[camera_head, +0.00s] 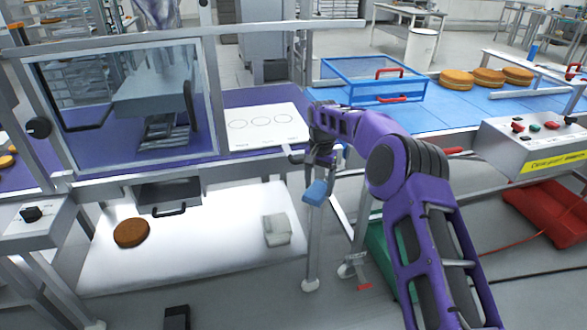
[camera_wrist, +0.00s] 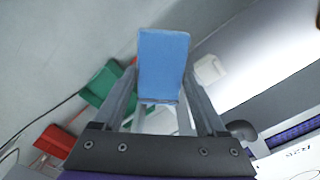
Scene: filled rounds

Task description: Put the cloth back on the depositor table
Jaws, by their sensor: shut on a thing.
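My gripper (camera_head: 317,176) is shut on a small blue block-like piece (camera_head: 315,193), which looks like the folded cloth, and holds it in the air. In the wrist view the blue piece (camera_wrist: 163,62) sits between both fingers. It hangs just right of a low white table (camera_head: 190,262) under the windowed machine, apart from that table. A purple surface (camera_head: 240,98) lies above, behind the gripper. I cannot tell from the pictures which of these is called the depositor table.
The white table bears a brown round (camera_head: 131,233) and a pale folded block (camera_head: 277,230). A white sheet with circles (camera_head: 264,127) lies on the purple surface. A green crate (camera_head: 385,258) is on the floor.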

